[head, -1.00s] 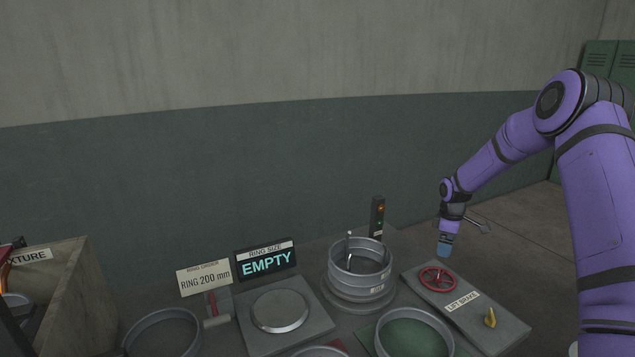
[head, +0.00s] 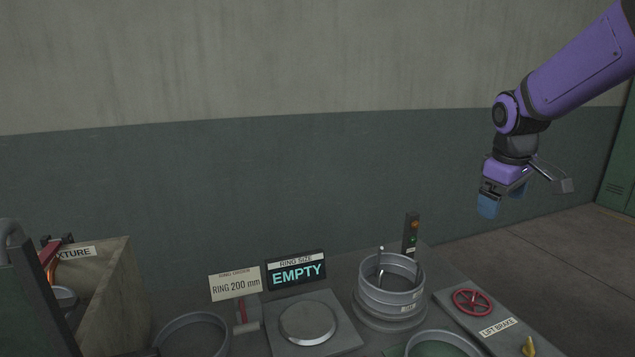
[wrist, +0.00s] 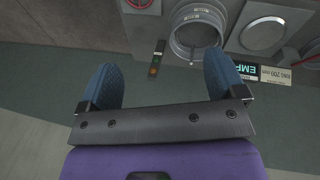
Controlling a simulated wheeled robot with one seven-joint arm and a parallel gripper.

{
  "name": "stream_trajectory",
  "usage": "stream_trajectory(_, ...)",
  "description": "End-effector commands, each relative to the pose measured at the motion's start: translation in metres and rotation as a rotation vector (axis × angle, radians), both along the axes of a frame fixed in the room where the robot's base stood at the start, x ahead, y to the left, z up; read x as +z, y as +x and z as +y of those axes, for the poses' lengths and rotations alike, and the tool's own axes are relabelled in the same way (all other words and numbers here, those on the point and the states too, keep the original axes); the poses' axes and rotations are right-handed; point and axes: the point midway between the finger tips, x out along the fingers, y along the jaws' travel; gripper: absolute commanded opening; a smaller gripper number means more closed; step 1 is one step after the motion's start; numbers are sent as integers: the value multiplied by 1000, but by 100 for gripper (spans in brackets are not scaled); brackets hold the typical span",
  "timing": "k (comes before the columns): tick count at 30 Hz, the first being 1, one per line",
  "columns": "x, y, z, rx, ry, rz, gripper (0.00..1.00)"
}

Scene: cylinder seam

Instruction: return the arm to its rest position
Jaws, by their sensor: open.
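My purple arm reaches in from the upper right of the head view. My gripper (head: 503,200) hangs in the air, pointing down, above and to the right of the bench. Its two blue fingers are apart with nothing between them, as the wrist view (wrist: 163,88) also shows. The gripper touches nothing. The stacked metal ring cylinder (head: 390,285) stands on the bench below and to the left of it; its open top also shows in the wrist view (wrist: 196,35).
On the bench are a red handwheel (head: 473,302) labelled LIFT BRAKE, an indicator post (head: 411,235), a display reading EMPTY (head: 297,271), a round pad (head: 307,322) and a RING 200 mm sign (head: 235,284). A fixture box (head: 105,290) stands left. Air around my gripper is clear.

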Motion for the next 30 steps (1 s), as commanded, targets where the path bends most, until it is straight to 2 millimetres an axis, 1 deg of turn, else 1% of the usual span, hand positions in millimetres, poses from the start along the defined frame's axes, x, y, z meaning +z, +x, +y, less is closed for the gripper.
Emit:
stream_trajectory(1, 12, -16, 6, -22, 3, -21, 89)
stream_trajectory(3, 23, -36, 13, -58, 13, -46, 89)
stream_trajectory(5, 31, -53, 18, -90, 24, -66, 89)
stream_trajectory(6, 37, -64, 22, -109, 32, -80, 89)
stream_trajectory(8, 43, -82, 27, -139, 45, -100, 89)
stream_trajectory(12, 55, -124, 38, -210, 83, -147, 89)
stream_trajectory(18, 62, -182, 50, -306, 152, -209, 89)
stream_trajectory(21, 61, -210, 54, -353, 194, -237, 89)
stream_trajectory(24, 58, -234, 58, -391, 234, -260, 89)
stream_trajectory(27, 54, -252, 61, -422, 269, -275, 89)
stream_trajectory(30, 51, -263, 62, -441, 291, -285, 89)
